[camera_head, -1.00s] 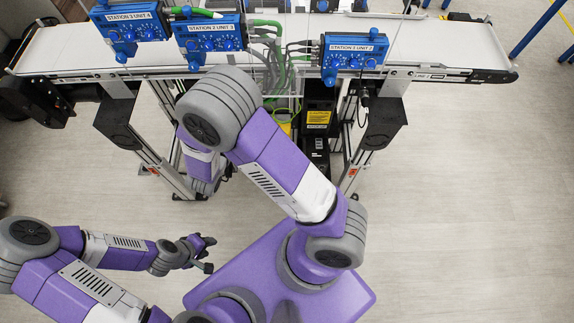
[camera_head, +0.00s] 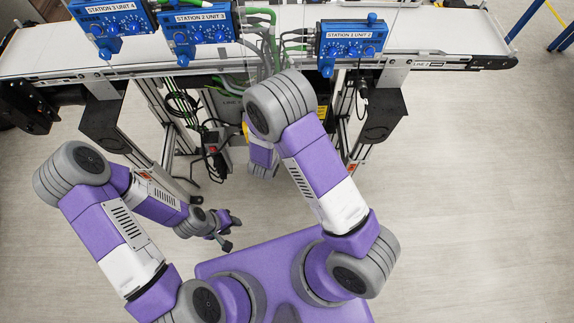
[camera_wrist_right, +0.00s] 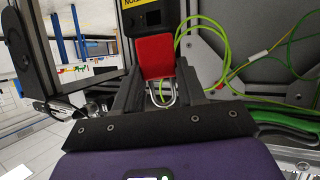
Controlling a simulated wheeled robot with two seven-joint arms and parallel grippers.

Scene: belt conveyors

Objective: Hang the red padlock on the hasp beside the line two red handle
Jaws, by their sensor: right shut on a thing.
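The red padlock (camera_wrist_right: 156,55) is held between the fingertips of my right gripper (camera_wrist_right: 157,78) in the right wrist view. Its silver shackle (camera_wrist_right: 163,94) shows between the fingers, on the side toward the wrist. In the head view my right gripper is hidden below my own forearm, under the conveyor's front edge. My left gripper (camera_head: 231,232) is open and empty, low in front of the conveyor. A small red spot (camera_head: 213,149) shows on dark equipment under the conveyor; I cannot tell whether it is the line two handle. I cannot make out the hasp.
The belt conveyor (camera_head: 440,35) crosses the top with blue station boxes (camera_head: 351,42) on its front edge. A dark box with a yellow label (camera_wrist_right: 150,15) is just beyond the padlock. Green-yellow cables (camera_wrist_right: 215,28) hang close on the right. Floor (camera_head: 470,200) at right is clear.

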